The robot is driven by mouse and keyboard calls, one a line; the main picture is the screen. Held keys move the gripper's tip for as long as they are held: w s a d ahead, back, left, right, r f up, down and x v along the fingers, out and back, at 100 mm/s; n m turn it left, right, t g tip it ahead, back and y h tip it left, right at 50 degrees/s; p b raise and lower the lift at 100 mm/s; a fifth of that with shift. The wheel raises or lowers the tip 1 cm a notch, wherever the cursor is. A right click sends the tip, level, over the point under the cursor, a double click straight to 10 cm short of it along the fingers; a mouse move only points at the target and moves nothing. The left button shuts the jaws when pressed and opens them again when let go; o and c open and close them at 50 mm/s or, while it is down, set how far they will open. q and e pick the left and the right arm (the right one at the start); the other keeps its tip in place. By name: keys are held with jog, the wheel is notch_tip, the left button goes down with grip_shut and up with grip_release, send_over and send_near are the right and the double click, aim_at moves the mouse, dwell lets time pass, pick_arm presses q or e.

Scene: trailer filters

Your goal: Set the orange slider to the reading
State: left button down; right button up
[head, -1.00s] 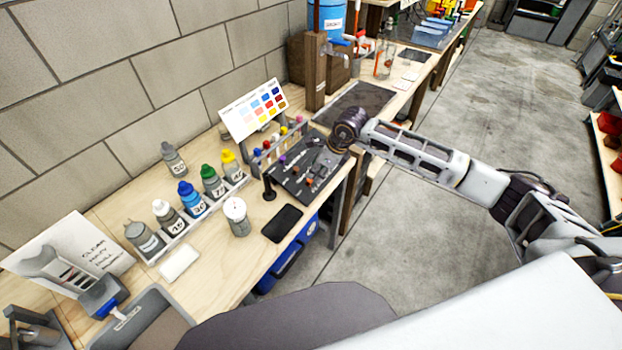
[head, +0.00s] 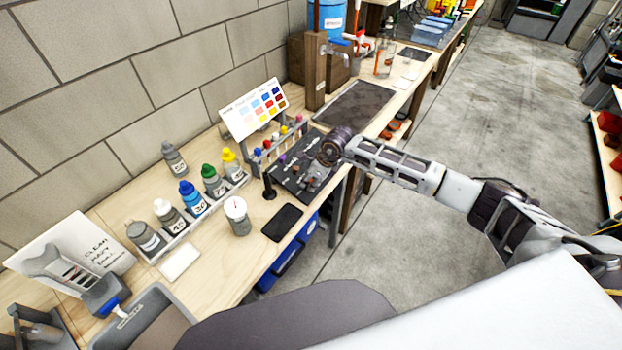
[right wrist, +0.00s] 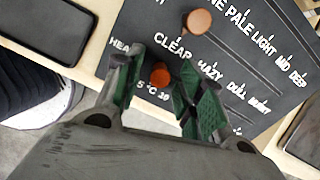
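The dark slider board (head: 283,180) lies on the bench at the near edge, with my right gripper (head: 314,172) reaching over it from the right. In the right wrist view, my right gripper (right wrist: 162,62) is open with its green-padded fingers apart. A tan-orange knob (right wrist: 197,22) stands farther up the board. A white-topped jar (head: 236,208) with a dial and red needle stands left of the board. My left gripper is not in view.
A colour chart (head: 253,108) and a rack of small coloured bottles stand behind the board. A dark phone-like slab (head: 282,222) lies in front. Numbered bottles (head: 190,197) stand in a tray to the left. A dark mat (head: 353,104) lies beyond.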

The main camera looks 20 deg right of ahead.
jog(key=shift+c, duration=0.4)
grip_shut()
jog(key=shift+w+d, duration=0.1)
